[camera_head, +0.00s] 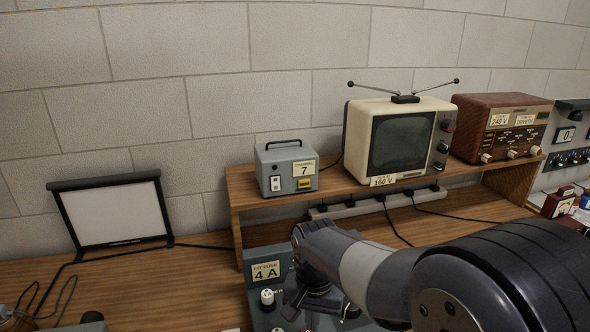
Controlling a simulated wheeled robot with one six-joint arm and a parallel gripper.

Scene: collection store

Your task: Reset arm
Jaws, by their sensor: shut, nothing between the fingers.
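My arm reaches in from the lower right, and its end bends down in front of the shelf. My gripper (318,304) shows only in part at the bottom of the view, low over a grey-green fuse panel (264,254). It is shut and I see nothing held in it. The panel carries a label reading "FIT FUSE 4 A" and a white knob-like part (267,297). My arm hides the panel's right side and much of the bench there.
A wooden shelf (240,211) holds a grey "CHANNEL 7" box (287,170), a cream television (388,143) with antennae, and a brown radio (500,127). A power strip (345,208) runs beneath. A framed white screen (118,213) stands left. Bare bench (195,275) lies between.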

